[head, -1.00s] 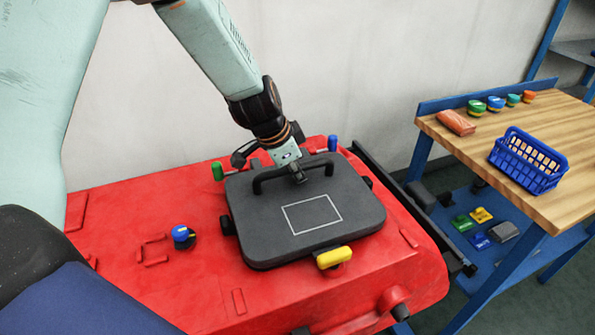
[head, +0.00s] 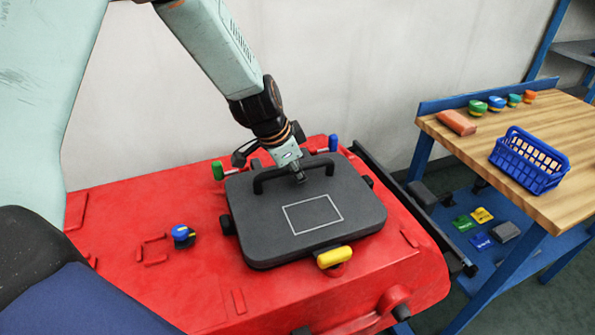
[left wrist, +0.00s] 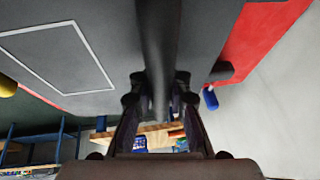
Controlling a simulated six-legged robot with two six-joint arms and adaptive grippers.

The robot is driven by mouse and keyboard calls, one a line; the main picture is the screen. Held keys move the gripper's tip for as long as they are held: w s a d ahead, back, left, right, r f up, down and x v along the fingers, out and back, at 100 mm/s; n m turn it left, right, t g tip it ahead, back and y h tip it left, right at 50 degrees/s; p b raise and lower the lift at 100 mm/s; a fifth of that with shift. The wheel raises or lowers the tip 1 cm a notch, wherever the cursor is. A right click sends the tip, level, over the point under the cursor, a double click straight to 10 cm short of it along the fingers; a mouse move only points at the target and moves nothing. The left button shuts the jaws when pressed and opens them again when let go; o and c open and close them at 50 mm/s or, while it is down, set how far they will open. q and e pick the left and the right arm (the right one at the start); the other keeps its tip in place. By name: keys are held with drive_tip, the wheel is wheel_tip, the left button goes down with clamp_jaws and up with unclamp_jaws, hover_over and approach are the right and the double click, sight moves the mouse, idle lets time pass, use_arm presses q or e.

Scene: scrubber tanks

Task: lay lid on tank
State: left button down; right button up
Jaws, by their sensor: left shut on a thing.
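The lid (head: 350,202) is a dark grey rounded slab with a white rectangle outline and a raised bar handle (head: 264,181). It lies flat over the top of the red tank (head: 180,275); whether it is fully seated I cannot tell. My left gripper (head: 299,177) is shut on the lid's handle from above. In the left wrist view the handle (left wrist: 156,50) runs between the two fingers (left wrist: 155,110), and the lid's grey face (left wrist: 105,20) fills the upper left. My right gripper is not in view.
A yellow knob (head: 334,257) is at the lid's front edge, with green (head: 217,170) and blue (head: 333,143) handles behind it. A blue-and-black knob (head: 183,236) sits on the tank's left. A wooden bench (head: 480,150) with a blue basket (head: 530,160) stands right.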

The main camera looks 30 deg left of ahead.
use_arm(q)
drive_tip(key=shift+r, duration=0.1)
drive_tip(key=c, duration=0.7)
unclamp_jaws()
drive_tip(key=shift+r, duration=0.15)
idle(0.3)
drive_tip(key=shift+s+r+p, duration=0.15)
drive_tip(key=shift+r+p, duration=0.25)
drive_tip(key=shift+p, duration=0.25)
drive_tip(key=shift+p+v, duration=1.7)
drive_tip(key=shift+p, duration=0.15)
drive_tip(key=shift+a, duration=0.1)
drive_tip(key=shift+r+p, duration=2.35)
drive_tip(key=shift+r, duration=0.15)
